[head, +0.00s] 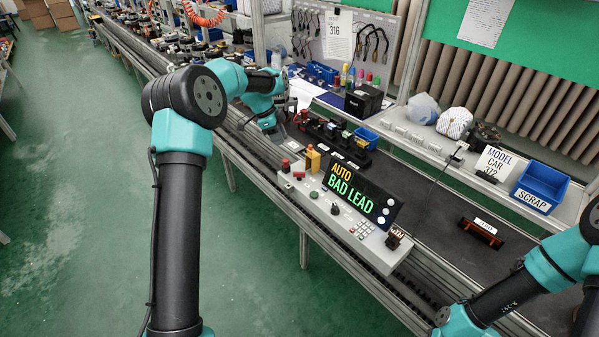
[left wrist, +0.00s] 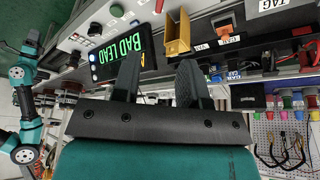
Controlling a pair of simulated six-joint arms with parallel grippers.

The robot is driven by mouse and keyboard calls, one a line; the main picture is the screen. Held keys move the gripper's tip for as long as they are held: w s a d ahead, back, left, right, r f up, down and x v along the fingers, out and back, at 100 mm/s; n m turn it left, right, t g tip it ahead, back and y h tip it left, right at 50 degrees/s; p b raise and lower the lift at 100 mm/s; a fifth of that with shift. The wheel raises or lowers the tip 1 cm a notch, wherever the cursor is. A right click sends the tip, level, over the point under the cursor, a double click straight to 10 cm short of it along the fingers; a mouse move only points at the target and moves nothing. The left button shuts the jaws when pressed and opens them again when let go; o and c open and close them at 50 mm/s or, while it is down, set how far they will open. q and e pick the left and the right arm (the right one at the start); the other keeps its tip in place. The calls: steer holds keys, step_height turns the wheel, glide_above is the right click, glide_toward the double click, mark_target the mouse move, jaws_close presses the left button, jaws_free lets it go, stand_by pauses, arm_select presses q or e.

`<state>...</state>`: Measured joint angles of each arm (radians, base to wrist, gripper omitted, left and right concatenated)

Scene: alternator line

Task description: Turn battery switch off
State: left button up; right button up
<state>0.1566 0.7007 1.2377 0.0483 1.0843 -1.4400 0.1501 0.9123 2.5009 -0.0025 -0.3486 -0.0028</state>
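The control panel (head: 345,225) stands on the line with a display reading AUTO, BAD LEAD (head: 352,190). I cannot tell which part is the battery switch. The panel bears a red button (head: 285,165), a dark knob (head: 335,209) and a yellow box (head: 313,159), which also shows in the left wrist view (left wrist: 178,32). Behind the panel is a black strip of holders (head: 335,132); an orange-red piece (left wrist: 223,25) sits there in the wrist view. My left gripper (head: 283,132) is above the line behind the panel; its fingers (left wrist: 158,80) are apart with nothing visible between them.
A black battery-like box (head: 364,101) and blue bins (head: 367,138) stand near the back shelf. A blue SCRAP bin (head: 541,183) is at the right. The dark belt (head: 440,190) right of the panel is mostly clear. Hanging leads (left wrist: 280,150) show on a pegboard.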

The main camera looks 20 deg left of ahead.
mark_target(299, 176)
arm_select(q)
steer(key=shift+f, duration=0.1)
steer(key=x, duration=1.7)
steer(key=shift+w+f, duration=0.1)
steer(key=shift+f, duration=0.1)
steer(key=shift+c, duration=0.2)
jaws_close()
